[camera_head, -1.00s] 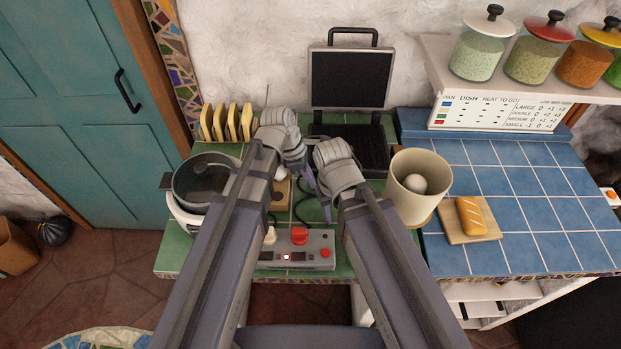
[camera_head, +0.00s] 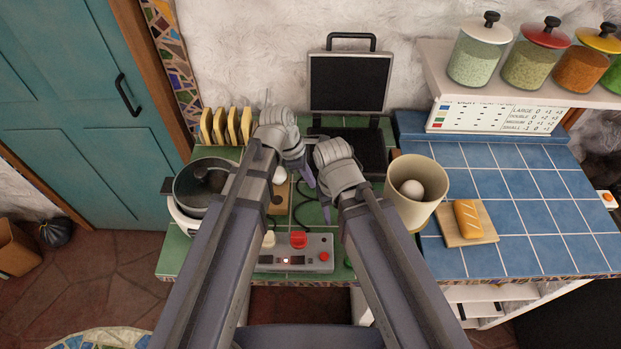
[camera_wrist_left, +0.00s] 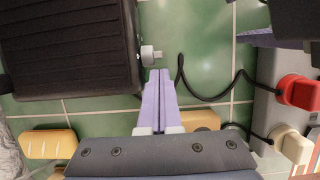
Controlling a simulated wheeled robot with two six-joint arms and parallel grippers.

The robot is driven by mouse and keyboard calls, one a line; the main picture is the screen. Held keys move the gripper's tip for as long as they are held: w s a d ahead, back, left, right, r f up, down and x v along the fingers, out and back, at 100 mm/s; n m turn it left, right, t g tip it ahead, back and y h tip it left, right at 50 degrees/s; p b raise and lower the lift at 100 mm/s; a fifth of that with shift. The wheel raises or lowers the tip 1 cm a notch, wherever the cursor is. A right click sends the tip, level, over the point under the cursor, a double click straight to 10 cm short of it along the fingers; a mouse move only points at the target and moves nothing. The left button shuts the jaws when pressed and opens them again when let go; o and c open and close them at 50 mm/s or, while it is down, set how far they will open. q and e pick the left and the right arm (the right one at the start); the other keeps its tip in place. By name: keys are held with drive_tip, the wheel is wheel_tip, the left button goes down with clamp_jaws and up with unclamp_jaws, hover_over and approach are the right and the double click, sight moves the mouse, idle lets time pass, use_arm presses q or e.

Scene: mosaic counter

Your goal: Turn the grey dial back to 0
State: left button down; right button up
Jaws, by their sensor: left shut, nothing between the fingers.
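The grey dial (camera_wrist_left: 149,55) is a small pale knob on the side of the black grill (camera_wrist_left: 70,50) in the left wrist view; in the head view my arms hide it. My left gripper (camera_wrist_left: 158,76) is shut and empty, its lilac fingertips just below the dial, very close; I cannot tell if they touch. In the head view the left gripper (camera_head: 308,178) shows beside the open grill (camera_head: 350,82).
A pot (camera_head: 187,188) is left, a cream canister (camera_head: 440,185) with an egg right. Bread slices (camera_head: 232,125) stand behind. The blue tiles are mostly clear.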

use_arm(q)
drive_tip(key=p+v, duration=0.6)
drive_tip(key=v, duration=0.1)
drive_tip(key=shift+s+r, duration=0.1)
drive_tip(key=shift+r, duration=0.05)
drive_tip(key=shift+p, duration=0.3)
